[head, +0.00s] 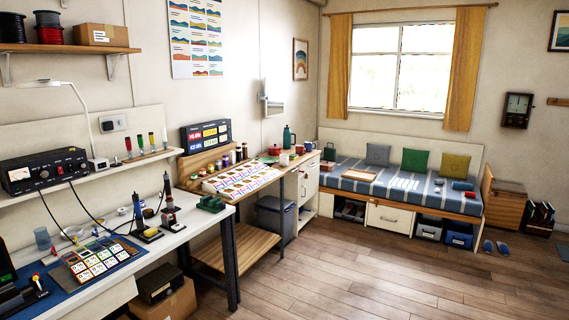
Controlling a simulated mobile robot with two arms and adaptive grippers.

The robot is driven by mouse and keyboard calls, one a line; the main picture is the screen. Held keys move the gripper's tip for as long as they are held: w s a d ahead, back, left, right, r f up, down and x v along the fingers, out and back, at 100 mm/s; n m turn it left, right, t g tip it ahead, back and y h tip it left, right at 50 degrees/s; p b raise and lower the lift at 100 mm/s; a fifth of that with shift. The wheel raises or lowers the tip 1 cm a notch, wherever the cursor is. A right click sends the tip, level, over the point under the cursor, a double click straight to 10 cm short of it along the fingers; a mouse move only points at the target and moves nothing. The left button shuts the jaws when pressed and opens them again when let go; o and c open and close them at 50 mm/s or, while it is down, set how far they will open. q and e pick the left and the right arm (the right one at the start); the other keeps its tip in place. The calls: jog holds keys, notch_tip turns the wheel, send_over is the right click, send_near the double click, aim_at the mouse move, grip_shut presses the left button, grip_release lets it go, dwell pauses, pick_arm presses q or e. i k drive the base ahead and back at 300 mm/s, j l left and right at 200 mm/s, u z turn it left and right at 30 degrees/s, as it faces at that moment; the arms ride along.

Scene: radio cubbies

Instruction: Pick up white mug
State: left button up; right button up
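A small white object that looks like the white mug (284,160) stands far off, on the far end of the wooden counter (262,173) along the left wall. It is upright and close to a red pot (275,150) and a teal bottle (287,138). It is too small here to make out a handle. Neither of my grippers shows in the head view, so nothing is seen near the mug.
A white workbench (180,234) with tools fills the left foreground. A grey bin (275,218) stands under the counter. A cushioned bench (395,186) runs below the window. A wooden cabinet (503,204) is at the right.

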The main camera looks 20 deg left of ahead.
aim_at(283, 158)
jog(key=i+j+u, duration=0.1)
jog(key=i+u, duration=0.2)
jog(key=i, duration=0.5)
jog(key=i+u, duration=0.1)
jog(key=i, duration=2.1)
